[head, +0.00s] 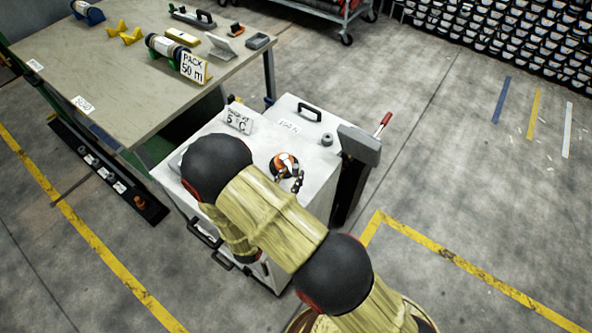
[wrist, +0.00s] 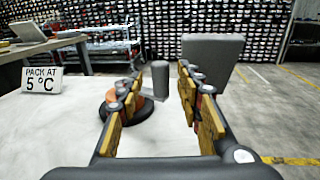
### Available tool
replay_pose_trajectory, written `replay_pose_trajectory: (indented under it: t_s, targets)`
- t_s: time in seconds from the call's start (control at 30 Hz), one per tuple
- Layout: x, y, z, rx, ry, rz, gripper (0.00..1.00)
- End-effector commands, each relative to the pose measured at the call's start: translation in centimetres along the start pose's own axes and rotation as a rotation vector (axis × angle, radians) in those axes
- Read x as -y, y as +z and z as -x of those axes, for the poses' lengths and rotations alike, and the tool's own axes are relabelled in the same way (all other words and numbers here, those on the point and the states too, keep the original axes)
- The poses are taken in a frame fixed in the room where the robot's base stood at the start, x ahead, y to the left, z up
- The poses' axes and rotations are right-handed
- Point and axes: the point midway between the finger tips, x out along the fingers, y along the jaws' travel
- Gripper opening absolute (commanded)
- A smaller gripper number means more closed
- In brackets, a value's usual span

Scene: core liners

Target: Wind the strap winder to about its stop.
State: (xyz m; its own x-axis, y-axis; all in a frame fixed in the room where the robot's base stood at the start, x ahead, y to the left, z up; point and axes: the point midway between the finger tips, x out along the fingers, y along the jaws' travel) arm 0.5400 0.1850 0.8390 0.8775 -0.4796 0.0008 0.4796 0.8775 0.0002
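The grey block on a dark post (head: 360,146), with a red-handled lever (head: 384,121), stands at the right side of the white chest; I cannot tell for sure that it is the strap winder. It also shows in the wrist view (wrist: 213,50), beyond my right finger. A round orange piece on a black disc (head: 283,160) sits on the chest top; in the wrist view its black base (wrist: 140,122) is partly hidden by my left finger. My gripper (head: 297,182) is low over the chest top. In the wrist view its fingers (wrist: 160,90) are apart with nothing between them.
A small grey cylinder (head: 327,139) stands on the white chest (head: 235,150), beyond my fingertips. A "PACK AT 5 °C" sign (head: 238,120) stands at the back. A workbench (head: 110,75) with core cradles is at the left. Floor to the right is clear.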

Motion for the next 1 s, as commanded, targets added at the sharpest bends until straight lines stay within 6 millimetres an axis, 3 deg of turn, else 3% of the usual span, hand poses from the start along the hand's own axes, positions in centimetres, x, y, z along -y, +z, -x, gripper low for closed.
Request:
replay_pose_trajectory:
  t_s: [0.23, 0.6, 1.0]
  targets:
    - [0.1, -0.1, -2.9, -0.001, -0.002, 0.001, 0.36]
    - [0.1, 0.0, -3.4, -0.001, -0.001, 0.001, 0.35]
    - [0.1, 0.0, -3.4, -0.001, -0.001, 0.001, 0.12]
